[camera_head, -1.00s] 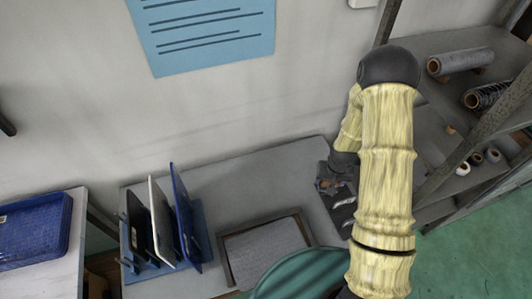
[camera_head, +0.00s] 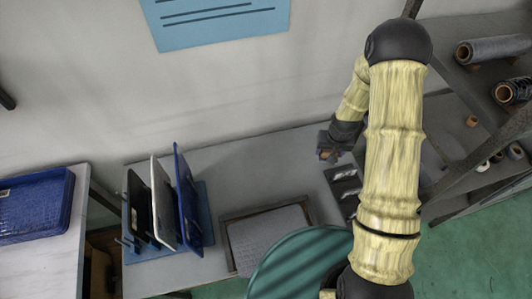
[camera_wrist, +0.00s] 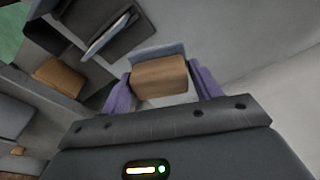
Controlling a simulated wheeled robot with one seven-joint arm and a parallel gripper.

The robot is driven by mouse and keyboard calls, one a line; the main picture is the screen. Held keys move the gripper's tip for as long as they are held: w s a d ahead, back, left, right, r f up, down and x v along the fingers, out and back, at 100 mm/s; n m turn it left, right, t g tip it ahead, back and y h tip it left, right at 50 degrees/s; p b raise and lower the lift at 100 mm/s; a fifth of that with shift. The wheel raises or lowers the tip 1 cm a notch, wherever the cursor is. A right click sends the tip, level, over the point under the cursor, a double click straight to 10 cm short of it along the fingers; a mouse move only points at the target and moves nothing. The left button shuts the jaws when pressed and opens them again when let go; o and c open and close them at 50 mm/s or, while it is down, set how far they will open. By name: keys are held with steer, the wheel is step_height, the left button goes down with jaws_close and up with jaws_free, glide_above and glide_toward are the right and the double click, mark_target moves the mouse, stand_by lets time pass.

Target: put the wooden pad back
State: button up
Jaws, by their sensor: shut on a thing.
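The wooden pad (camera_wrist: 160,78) is a small brown block with a grey-blue layer along its far side. In the wrist view it sits between the purple fingers of my gripper (camera_wrist: 162,88), which is shut on it. In the head view my gripper (camera_head: 327,153) is at the back of the grey table near the wall, beyond a dark compartment tray (camera_head: 341,176). The pad shows there only as a small brown patch (camera_head: 325,155), partly hidden by the gripper. It appears held clear of the tray.
A blue rack (camera_head: 205,195) with upright panels stands on the table at left. A framed grey panel (camera_head: 265,235) lies beside it. A blue basket (camera_head: 35,207) is far left. Shelves with rolls (camera_head: 490,50) stand right. In the wrist view a brown block (camera_wrist: 58,77) sits in a compartment.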

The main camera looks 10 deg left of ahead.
steer(key=w+a+n+b, duration=0.2)
steer(key=a+b, duration=0.3)
steer(key=a, duration=0.6)
steer(key=w+a+r+n+b, duration=0.1)
steer(key=a+b, duration=0.4)
steer(key=a, duration=0.7)
steer(key=shift+w+r+n+y+b, duration=0.25)
steer(key=shift+w+n+y+b, duration=0.05)
steer(key=shift+w+n, duration=0.35)
steer(key=shift+f, duration=0.1)
steer(key=shift+f, duration=3.05)
step_height(320, 180, down, 3)
steer(key=shift+f, duration=0.1)
steer(key=shift+s+f+p, duration=0.1)
steer(key=shift+f+p, duration=0.2)
steer(key=shift+f, duration=0.05)
